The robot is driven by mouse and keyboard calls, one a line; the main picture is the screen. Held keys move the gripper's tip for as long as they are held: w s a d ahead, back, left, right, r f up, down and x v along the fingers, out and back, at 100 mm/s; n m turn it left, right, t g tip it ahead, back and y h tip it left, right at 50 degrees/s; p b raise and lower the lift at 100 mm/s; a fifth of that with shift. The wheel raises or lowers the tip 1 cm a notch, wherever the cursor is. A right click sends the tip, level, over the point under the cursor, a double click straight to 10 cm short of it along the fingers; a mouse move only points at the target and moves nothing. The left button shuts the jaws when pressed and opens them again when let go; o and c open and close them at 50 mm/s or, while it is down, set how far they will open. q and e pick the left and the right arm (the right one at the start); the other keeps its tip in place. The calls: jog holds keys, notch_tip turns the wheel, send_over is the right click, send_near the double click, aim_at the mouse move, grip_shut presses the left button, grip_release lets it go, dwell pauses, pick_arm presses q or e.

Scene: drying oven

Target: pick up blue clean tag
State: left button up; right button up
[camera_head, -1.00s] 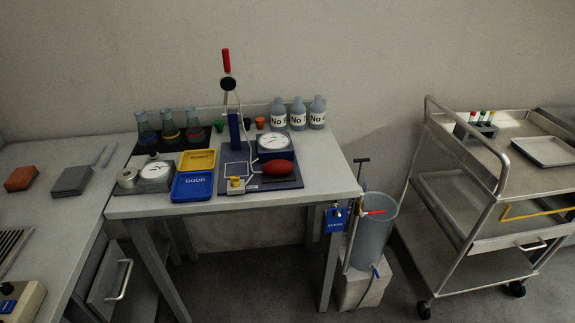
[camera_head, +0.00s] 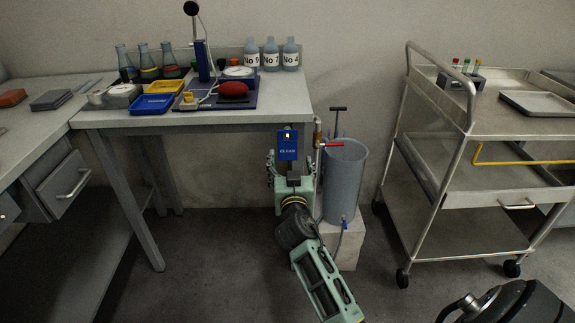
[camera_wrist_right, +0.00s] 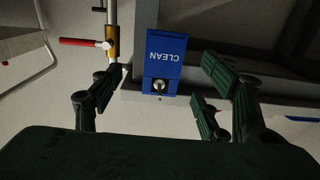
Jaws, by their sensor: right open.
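The blue tag (camera_head: 288,145), marked CLEAN, hangs upright at the front right corner of the workbench, below its top. My right gripper (camera_head: 289,166) is just in front of the tag and slightly below it, open and empty. In the right wrist view the tag (camera_wrist_right: 166,55) appears upside down, with a round metal knob at its hole. It shows between the two spread fingers of the right gripper (camera_wrist_right: 158,92), and neither finger visibly touches it. The exact depth gap is hard to tell. My left gripper is not in view.
Close right of the tag are a pipe with a red-handled valve (camera_head: 330,145) and a grey bucket (camera_head: 345,185) on a block. The workbench (camera_head: 130,121) edge lies above the gripper. A metal trolley (camera_head: 470,199) stands further right. Floor left of my arm is clear.

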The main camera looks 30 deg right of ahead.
aim_at(288, 147)
jog(key=x, duration=0.7)
jog(key=shift+w+a+r, duration=0.15)
jog(key=shift+a+r, duration=0.15)
jog(key=shift+r, duration=0.05)
jog(key=shift+w+d+f, duration=0.1)
jog(key=shift+w+d, duration=0.2)
jog(key=shift+w, duration=0.15)
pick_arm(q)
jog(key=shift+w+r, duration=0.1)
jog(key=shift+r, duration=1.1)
pick_arm(e)
jog(key=c, duration=0.9)
jog(key=shift+c, duration=0.2)
